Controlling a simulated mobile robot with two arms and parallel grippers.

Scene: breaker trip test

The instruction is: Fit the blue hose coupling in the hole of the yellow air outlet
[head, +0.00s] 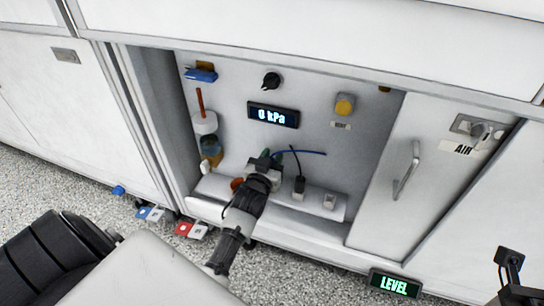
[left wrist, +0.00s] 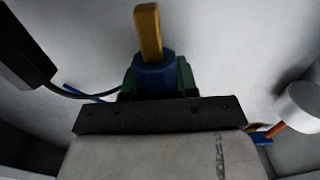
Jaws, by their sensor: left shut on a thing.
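My left gripper (head: 268,158) is inside the open niche, low and in front of the back panel. In the left wrist view its green-padded fingers (left wrist: 158,78) are shut on a blue round piece (left wrist: 153,76), which looks like the hose coupling. A yellow bar (left wrist: 148,32) stands out of that piece. In the head view the gripper hides the held piece. A yellow outlet (head: 345,104) is on the panel, up and right of the gripper and apart from it. Another yellow fitting (head: 205,66) is at upper left, above a blue part (head: 201,75).
The panel has a "0 kPa" display (head: 273,115) and a black knob (head: 271,81). A black block (head: 299,186) with a cable stands on the ledge (head: 215,187). A handled AIR door (head: 382,190) borders the right.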

